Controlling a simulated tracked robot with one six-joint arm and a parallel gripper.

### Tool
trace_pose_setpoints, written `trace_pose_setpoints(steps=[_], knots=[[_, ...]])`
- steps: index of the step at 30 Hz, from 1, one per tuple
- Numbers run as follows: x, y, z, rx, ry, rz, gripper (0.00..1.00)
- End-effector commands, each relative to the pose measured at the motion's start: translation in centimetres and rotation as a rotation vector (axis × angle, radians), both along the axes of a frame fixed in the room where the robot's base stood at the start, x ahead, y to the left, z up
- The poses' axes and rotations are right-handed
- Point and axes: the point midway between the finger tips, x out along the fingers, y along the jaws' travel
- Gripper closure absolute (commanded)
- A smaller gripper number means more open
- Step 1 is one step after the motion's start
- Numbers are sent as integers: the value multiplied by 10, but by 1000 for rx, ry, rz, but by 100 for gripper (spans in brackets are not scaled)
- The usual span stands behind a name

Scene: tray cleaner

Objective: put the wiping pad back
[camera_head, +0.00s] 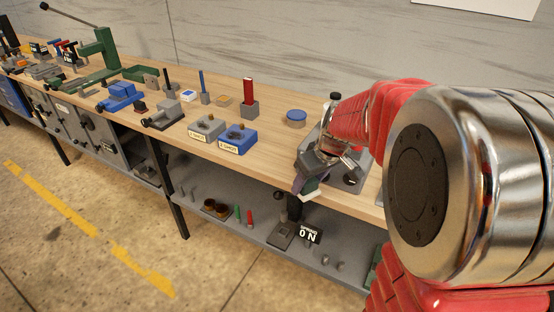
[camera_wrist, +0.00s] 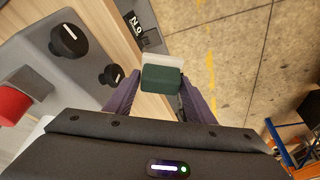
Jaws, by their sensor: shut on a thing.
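My gripper (camera_head: 308,186) hangs at the front edge of the wooden bench, in front of a grey device. In the wrist view my gripper (camera_wrist: 159,82) has its two purple fingers on either side of the wiping pad (camera_wrist: 161,79). The pad is a dark green block with a pale whitish layer on its far side, held over the bench edge and the floor beyond. In the head view the pad (camera_head: 309,195) shows only as a small dark and pale patch, mostly hidden by the fingers. I cannot make out a holder for the pad.
The grey device (camera_wrist: 70,75) has black knobs and a red button (camera_wrist: 12,104). A blue-topped round tin (camera_head: 296,117), a blue box (camera_head: 238,138) and a grey box (camera_head: 207,128) stand left on the bench. The lower shelf (camera_head: 260,229) holds small parts and a black sign (camera_head: 310,233).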

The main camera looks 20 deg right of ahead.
Motion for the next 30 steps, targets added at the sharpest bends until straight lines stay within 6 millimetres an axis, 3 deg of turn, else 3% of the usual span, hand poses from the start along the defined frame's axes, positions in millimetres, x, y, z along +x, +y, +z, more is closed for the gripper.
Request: trace_pose_setpoints(steps=[6,16,21,30], knots=[[32,47,-35,-6,2,-93,72],[64,115,-74,-2,-14,-198,72],[70,129,-80,4,-23,-220,72],[70,130,-80,5,-24,-223,72]])
